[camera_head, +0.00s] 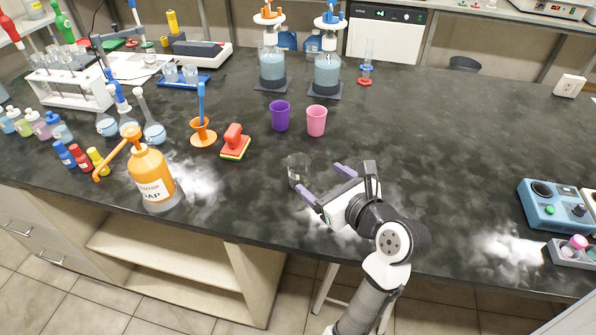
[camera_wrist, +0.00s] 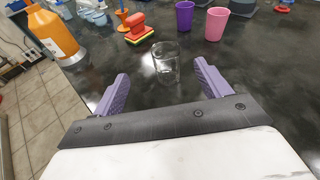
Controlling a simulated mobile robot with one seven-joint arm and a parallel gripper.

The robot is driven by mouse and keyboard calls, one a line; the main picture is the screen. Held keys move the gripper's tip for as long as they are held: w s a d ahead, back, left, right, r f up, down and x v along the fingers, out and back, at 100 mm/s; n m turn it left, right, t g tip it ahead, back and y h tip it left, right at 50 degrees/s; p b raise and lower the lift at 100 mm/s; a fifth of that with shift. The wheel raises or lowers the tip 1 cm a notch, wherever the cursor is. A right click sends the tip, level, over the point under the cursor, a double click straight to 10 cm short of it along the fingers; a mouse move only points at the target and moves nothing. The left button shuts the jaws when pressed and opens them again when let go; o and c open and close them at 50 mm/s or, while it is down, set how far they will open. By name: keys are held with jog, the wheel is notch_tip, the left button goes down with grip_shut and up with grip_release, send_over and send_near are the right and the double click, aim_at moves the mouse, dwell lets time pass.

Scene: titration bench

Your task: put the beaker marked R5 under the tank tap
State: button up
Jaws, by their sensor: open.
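A clear, empty-looking glass beaker (camera_head: 298,170) stands upright near the front middle of the dark bench; no R5 mark is readable on it. My gripper (camera_head: 323,180) is open, its purple fingers pointing toward the beaker from the right. In the wrist view the beaker (camera_wrist: 165,60) stands beyond the fingertips, between their lines, and my gripper (camera_wrist: 160,76) is empty. I cannot make out a tank tap for certain.
A purple cup (camera_head: 280,116) and a pink cup (camera_head: 316,121) stand behind the beaker. A red-handled sponge (camera_head: 235,143) and orange soap bottle (camera_head: 151,178) are to the left. Glassware and racks crowd the far left. A blue device (camera_head: 555,207) is at right; the right-middle bench is clear.

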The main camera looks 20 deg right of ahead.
jog(key=s+m, duration=0.1)
send_near(294, 159)
jog(key=shift+w+a+f+p, duration=0.2)
jog(key=shift+w, duration=0.3)
jog(key=shift+w+a+f+p, duration=0.15)
jog(key=shift+w+a+p, duration=0.1)
jog(key=shift+w, duration=0.2)
jog(key=x, duration=0.2)
jog(key=p+x, duration=0.1)
jog(key=x, duration=0.2)
jog(key=shift+w+d+f, duration=0.1)
jog(key=shift+w+d, duration=0.05)
jog(key=shift+w, duration=0.2)
jog(key=shift+c, duration=0.4)
jog(key=c, duration=1.1)
jog(key=shift+r, duration=0.2)
